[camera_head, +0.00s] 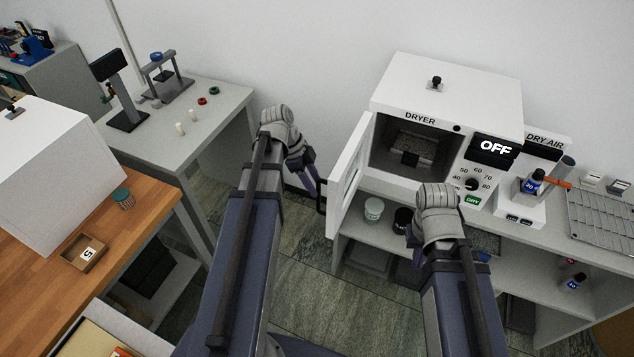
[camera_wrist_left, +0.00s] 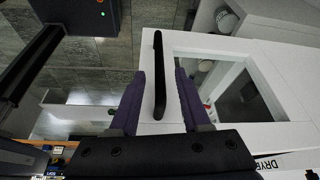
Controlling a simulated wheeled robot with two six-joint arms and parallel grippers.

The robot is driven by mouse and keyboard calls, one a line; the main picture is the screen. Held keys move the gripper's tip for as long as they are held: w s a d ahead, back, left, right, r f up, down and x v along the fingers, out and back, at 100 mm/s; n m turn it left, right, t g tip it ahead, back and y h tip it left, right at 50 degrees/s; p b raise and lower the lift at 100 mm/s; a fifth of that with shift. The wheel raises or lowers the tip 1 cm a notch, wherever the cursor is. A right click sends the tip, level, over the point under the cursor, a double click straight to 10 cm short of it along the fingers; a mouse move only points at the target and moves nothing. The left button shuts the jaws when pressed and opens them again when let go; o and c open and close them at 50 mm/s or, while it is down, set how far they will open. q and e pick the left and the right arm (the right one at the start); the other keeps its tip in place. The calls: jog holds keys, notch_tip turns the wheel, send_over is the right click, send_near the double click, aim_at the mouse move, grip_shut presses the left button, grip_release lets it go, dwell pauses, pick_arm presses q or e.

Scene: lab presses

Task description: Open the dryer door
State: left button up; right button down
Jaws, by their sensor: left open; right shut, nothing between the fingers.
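The white dryer (camera_head: 446,95) stands on the bench at the right with its door (camera_head: 348,180) swung well out to the left. The chamber (camera_head: 415,145) is open to view, with a dark rack inside. My left gripper (camera_head: 309,178) is beside the door's outer side, by its black handle (camera_head: 321,197). In the left wrist view the handle (camera_wrist_left: 159,100) lies between the two spread fingers, with gaps on both sides; the door's window (camera_wrist_left: 232,88) shows to its right. My right gripper (camera_head: 418,256) is low in front of the bench, shut and empty, its fingers mostly hidden by the wrist.
A dry air unit (camera_head: 520,205) and a metal rack (camera_head: 603,222) stand right of the dryer. Jars (camera_head: 373,209) sit on the shelf below. A grey table (camera_head: 215,101) and a wooden bench (camera_head: 150,194) are at the left. Floor shows between them.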

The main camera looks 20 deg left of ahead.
pick_arm(q)
jog(key=p+v, duration=0.2)
jog(key=v, duration=0.2)
jog(key=shift+p, duration=0.4)
pick_arm(e)
notch_tip(320, 180, up, 4)
jog(key=shift+f, duration=0.15)
pick_arm(q)
jog(key=shift+s, duration=0.1)
pick_arm(e)
jog(key=shift+s, duration=0.1)
